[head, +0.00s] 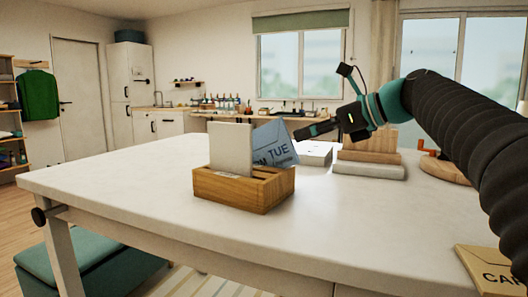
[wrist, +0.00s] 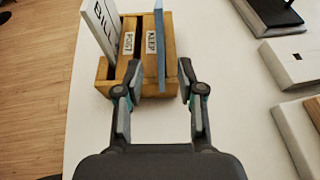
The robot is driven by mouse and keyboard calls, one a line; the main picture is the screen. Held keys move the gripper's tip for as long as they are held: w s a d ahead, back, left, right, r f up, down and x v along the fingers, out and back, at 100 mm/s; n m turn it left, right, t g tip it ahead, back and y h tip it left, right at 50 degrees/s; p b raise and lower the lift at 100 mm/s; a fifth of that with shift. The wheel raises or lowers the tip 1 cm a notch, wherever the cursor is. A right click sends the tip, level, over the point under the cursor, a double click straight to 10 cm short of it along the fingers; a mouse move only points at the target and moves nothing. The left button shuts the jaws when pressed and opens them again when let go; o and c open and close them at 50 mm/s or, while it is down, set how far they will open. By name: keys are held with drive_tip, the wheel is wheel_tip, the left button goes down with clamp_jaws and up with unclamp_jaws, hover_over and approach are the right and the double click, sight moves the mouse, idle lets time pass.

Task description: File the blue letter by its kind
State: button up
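The blue letter (head: 275,147), with "TUE" in its writing, stands tilted at the right end of the wooden letter rack (head: 235,189). In the wrist view the blue letter (wrist: 160,45) shows edge-on beside the KEEP label, its lower part down in the rack (wrist: 168,75). A POST label (wrist: 128,43) is left of KEEP. A white letter (head: 231,148) marked BILL in the wrist view (wrist: 99,28) stands at the rack's left. My gripper (head: 303,132) is open, just right of the blue letter; in the wrist view its fingertips (wrist: 160,80) are apart either side of the letter's line, with visible gaps.
A tan envelope (head: 492,270) reading "CAN" lies at the table's near right. Behind and right of the rack are a white box (head: 316,154), stacked blocks (head: 368,161) and a round wooden board (head: 446,168). The white tabletop (head: 130,190) left of the rack is clear.

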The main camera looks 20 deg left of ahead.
sight(267, 145)
drive_tip(key=x, duration=0.4)
drive_tip(key=shift+w+a+f, duration=0.1)
drive_tip(key=shift+a+f, duration=0.15)
drive_tip(key=shift+r+b+x, duration=0.15)
drive_tip(key=shift+x, duration=1.5)
drive_tip(key=shift+r+b+x, duration=0.1)
drive_tip(key=shift+b+x, duration=0.05)
drive_tip(key=shift+x, duration=1.5)
drive_tip(key=shift+a, duration=0.1)
clamp_jaws()
